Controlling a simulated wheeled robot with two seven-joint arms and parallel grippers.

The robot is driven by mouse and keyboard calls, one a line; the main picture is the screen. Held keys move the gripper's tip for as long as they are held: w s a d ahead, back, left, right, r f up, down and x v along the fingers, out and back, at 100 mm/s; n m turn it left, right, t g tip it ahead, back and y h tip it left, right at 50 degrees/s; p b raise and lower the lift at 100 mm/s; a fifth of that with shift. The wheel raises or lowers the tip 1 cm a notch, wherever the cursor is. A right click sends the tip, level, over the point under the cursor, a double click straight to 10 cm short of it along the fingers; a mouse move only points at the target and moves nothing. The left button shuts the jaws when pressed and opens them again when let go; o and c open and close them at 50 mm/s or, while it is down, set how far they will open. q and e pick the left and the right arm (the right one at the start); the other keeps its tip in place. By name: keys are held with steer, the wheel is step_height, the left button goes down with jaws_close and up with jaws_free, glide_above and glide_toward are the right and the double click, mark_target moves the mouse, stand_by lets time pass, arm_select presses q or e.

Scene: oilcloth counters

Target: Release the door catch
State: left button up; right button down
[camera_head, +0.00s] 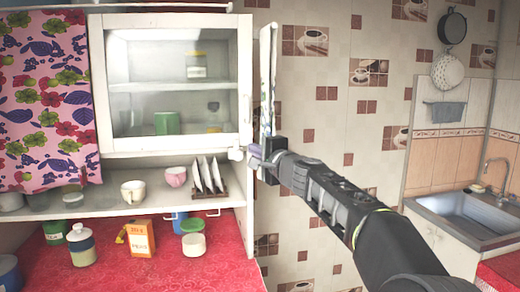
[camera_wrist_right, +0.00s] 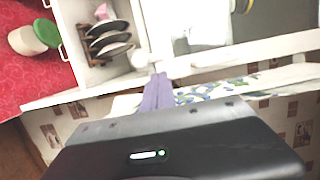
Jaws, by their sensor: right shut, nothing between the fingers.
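The white cabinet's glass door (camera_head: 172,85) is closed in the head view. A small white knob-like catch (camera_head: 236,154) sits at the lower right corner of its frame. It also shows in the right wrist view (camera_wrist_right: 139,59), just beyond the fingertips. My right gripper (camera_head: 256,155) has its purple fingers together and empty, just to the right of the catch. In the right wrist view the fingertips (camera_wrist_right: 159,88) point toward the catch; whether they touch it I cannot tell. My left gripper is in neither view.
A narrow flower-patterned panel (camera_head: 267,80) stands upright beside the cabinet, close to my right gripper. Below the door, a shelf holds a plate rack (camera_head: 210,192) and cups (camera_head: 133,191). Jars and an orange box (camera_head: 141,238) stand on the red counter. A sink (camera_head: 465,213) is at right.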

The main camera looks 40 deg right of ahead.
mark_target(242, 142)
steer(key=p+x, duration=0.1)
steer(key=x, duration=0.3)
steer(key=shift+w+d+r+p, duration=0.1)
steer(key=shift+p, duration=0.2)
steer(key=shift+w+d, duration=0.15)
steer(key=shift+w, duration=0.4)
steer(key=shift+r+n+p, duration=0.1)
steer(key=shift+n+p, duration=0.4)
steer(key=shift+n, duration=0.2)
